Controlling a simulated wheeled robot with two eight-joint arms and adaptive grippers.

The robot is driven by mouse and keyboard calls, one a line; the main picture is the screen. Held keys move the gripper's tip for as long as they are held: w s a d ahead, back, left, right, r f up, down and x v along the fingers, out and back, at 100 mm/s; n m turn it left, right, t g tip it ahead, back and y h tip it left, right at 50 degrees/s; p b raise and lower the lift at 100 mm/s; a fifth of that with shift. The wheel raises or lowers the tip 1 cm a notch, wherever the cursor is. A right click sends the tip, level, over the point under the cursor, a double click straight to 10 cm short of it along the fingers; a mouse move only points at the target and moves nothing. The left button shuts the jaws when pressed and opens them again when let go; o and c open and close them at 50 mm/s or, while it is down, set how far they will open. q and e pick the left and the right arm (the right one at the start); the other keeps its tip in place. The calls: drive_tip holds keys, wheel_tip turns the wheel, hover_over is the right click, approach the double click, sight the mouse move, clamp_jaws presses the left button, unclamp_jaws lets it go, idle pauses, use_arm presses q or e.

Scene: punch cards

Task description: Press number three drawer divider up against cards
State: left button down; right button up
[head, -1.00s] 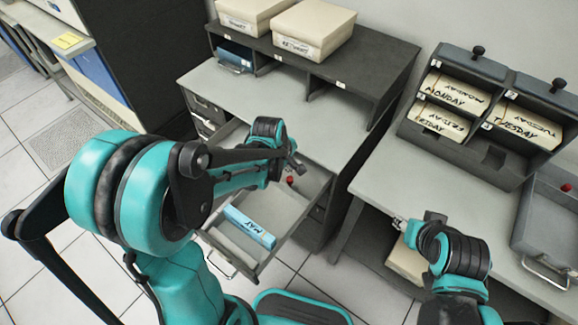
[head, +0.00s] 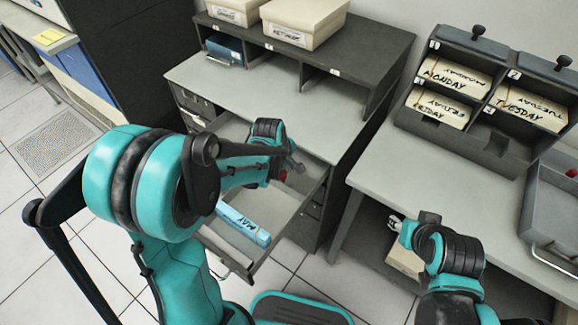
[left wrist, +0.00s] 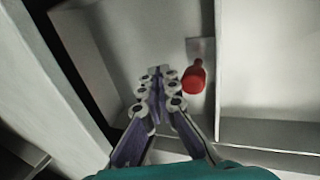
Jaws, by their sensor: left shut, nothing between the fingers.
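The open drawer (head: 300,209) holds a blue pack of cards marked MAY (head: 243,224). A red knob (head: 283,176) stands towards the drawer's back right; it also shows in the left wrist view (left wrist: 194,78), beside a small grey plate. I cannot read a number on any divider, and my left arm hides part of the drawer. My left gripper (head: 296,166) is over the drawer near the knob, shut and empty. In the left wrist view its fingertips (left wrist: 158,74) are just left of the knob, with a narrow gap. My right gripper (head: 395,222) is by the right desk's edge, its fingers too small to judge.
A shelf unit (head: 370,48) with cream boxes (head: 303,22) stands behind the drawer. The right desk (head: 400,165) holds a card rack (head: 465,150) with MONDAY, TUESDAY and FRIDAY cards, and a grey tray (head: 550,210). Drawer walls closely surround my left gripper.

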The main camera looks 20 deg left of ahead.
use_arm(q)
drive_tip(key=shift+s, duration=0.1)
drive_tip(key=shift+s+a+p, duration=0.1)
drive_tip(key=shift+s+a, duration=0.45)
drive_tip(key=shift+s, duration=1)
drive_tip(key=shift+s+a+p, duration=0.15)
drive_tip(key=shift+s+a, duration=0.45)
drive_tip(key=shift+s, duration=0.9)
drive_tip(key=shift+s+a+p, duration=0.1)
drive_tip(key=shift+s+a, duration=0.45)
drive_tip(key=shift+s, duration=1)
drive_tip(key=shift+s+a+p, duration=0.25)
drive_tip(key=shift+s+a, duration=0.4)
drive_tip(key=shift+s, duration=1.1)
drive_tip(key=shift+s+a+p, duration=0.2)
drive_tip(key=shift+s+a, duration=0.4)
drive_tip(key=shift+s, duration=1.1)
drive_tip(key=shift+s+a+p, duration=0.25)
drive_tip(key=shift+s+a, duration=0.4)
drive_tip(key=shift+s, duration=1.1)
drive_tip(key=shift+w, duration=0.1)
drive_tip(key=shift+r, duration=0.1)
drive_tip(key=shift+r+p, duration=0.3)
drive_tip(key=shift+p, duration=0.05)
drive_tip(key=p+v, duration=0.8)
drive_tip(key=shift+r, duration=0.2)
drive_tip(key=shift+f, duration=0.1)
